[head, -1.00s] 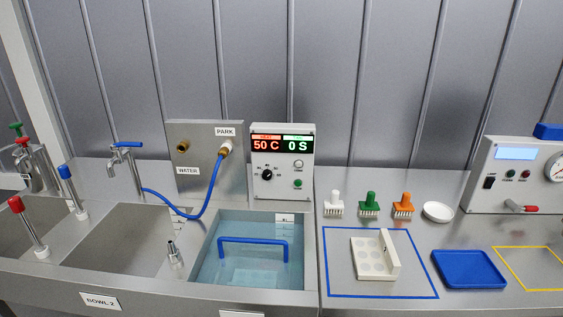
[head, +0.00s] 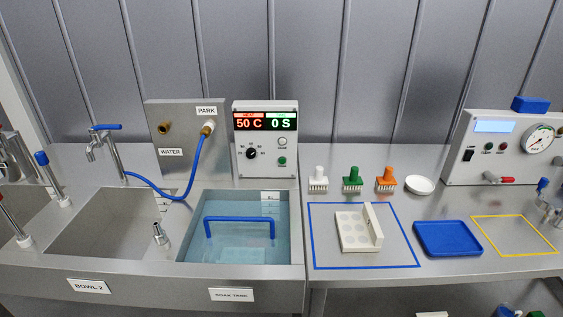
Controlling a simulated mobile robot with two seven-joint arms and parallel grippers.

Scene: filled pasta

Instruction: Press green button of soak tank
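The soak tank (head: 190,254) is a basin of clear blue water with a blue handle (head: 240,219) across it, set in the steel counter. Its label (head: 231,295) is on the front edge. Behind it stands a white control box (head: 266,170) whose display reads 50 C and 0 S. The green button (head: 282,161) is at the lower right of that box, below a white button (head: 282,142) and right of a black dial (head: 251,153). Neither of my grippers is in view.
A steel panel (head: 180,115) with a blue hose (head: 190,175) stands left of the box. Bowl 2 (head: 110,222) lies left of the tank. Several brushes, a white dish (head: 419,185), a pale block (head: 352,230) and a blue tray (head: 447,238) lie right. The counter before the box is narrow.

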